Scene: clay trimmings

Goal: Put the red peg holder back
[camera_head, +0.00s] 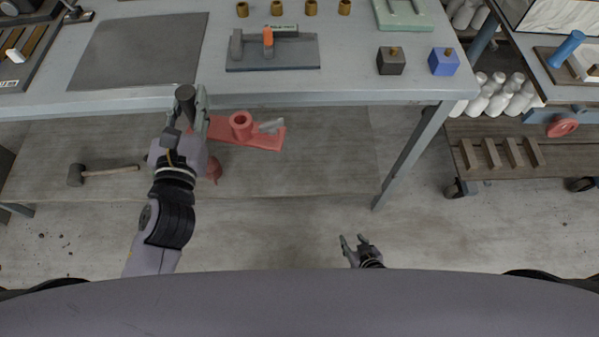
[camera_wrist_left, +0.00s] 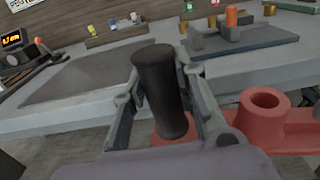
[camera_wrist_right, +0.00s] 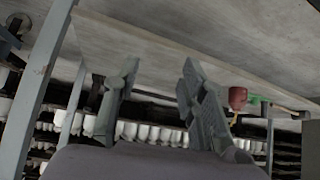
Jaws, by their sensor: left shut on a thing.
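The red peg holder (camera_head: 262,138) is a flat red base with a round red socket, a grey piece at its right end and a dark upright peg (camera_wrist_left: 160,90) at its left. My left gripper (camera_head: 187,103) is shut around the dark peg. The holder appears in front of the table's front edge, over the lower shelf; the left wrist view also shows its red socket (camera_wrist_left: 264,108). How far it is above the shelf is hard to tell. My right gripper (camera_head: 354,243) is open and empty, low in front of the table.
On the table (camera_head: 350,85) stand a dark peg base (camera_head: 300,58) with grey and orange pegs, a dark block (camera_head: 391,61) and a blue block (camera_head: 444,62). A grey mat (camera_head: 140,50) lies bare at the left. A mallet (camera_head: 105,171) lies on the lower shelf (camera_head: 320,150).

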